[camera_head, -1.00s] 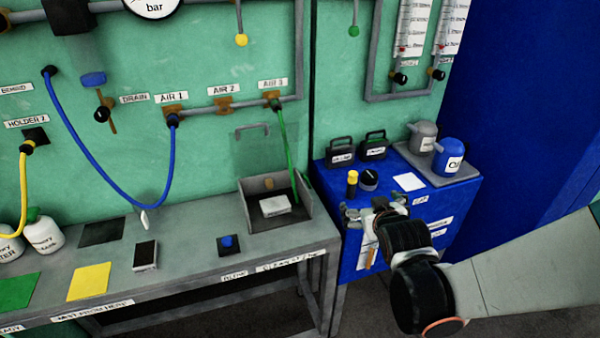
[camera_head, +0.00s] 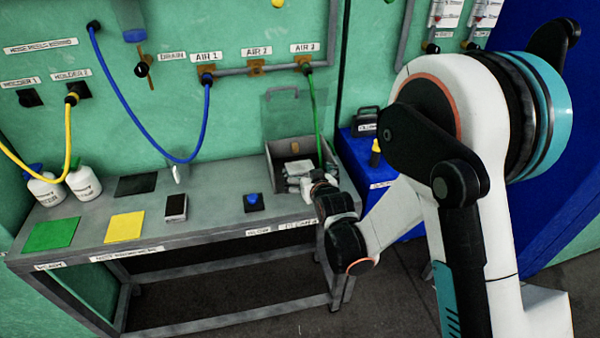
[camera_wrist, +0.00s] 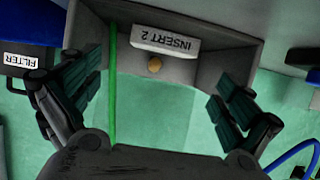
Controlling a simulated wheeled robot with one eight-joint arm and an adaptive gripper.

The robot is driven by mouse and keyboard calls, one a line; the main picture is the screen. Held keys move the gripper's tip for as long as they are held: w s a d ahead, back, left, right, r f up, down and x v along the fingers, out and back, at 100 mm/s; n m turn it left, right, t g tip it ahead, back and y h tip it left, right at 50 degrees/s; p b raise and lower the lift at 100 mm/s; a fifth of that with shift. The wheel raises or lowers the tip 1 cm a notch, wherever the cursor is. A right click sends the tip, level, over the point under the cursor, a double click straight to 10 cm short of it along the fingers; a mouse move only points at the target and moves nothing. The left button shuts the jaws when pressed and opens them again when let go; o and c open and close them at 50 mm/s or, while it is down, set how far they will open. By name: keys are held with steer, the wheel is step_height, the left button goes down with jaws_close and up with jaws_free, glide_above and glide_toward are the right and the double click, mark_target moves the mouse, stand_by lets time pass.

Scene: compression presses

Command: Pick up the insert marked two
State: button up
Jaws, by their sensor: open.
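The insert marked two (camera_wrist: 165,40) is a pale block with the label "INSERT 2", shown upside down in the wrist view. It sits in a grey open-fronted bin (camera_wrist: 250,50) at the right end of the bench. In the head view the insert (camera_head: 298,168) is partly hidden by my gripper (camera_head: 312,183). In the wrist view my gripper (camera_wrist: 157,90) is open and empty, with its fingers apart to the left and right. The insert lies beyond the fingers, between their lines, and I see no contact.
A green hose (camera_head: 316,118) runs down into the bin and passes close to the left finger in the wrist view. A blue cabinet (camera_head: 350,160) stands right of the bench. A blue button (camera_head: 254,200) and a small dark-topped block (camera_head: 176,206) are left of the bin.

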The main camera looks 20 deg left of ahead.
mark_target(300, 167)
steer(key=shift+x, duration=1)
steer(key=b+x, duration=0.2)
steer(key=x, duration=0.3)
steer(key=shift+a+f+b, duration=0.15)
steer(key=shift+f+b, duration=0.1)
steer(key=shift+b, duration=0.15)
steer(key=shift+s, duration=0.1)
steer(key=c, duration=1.6)
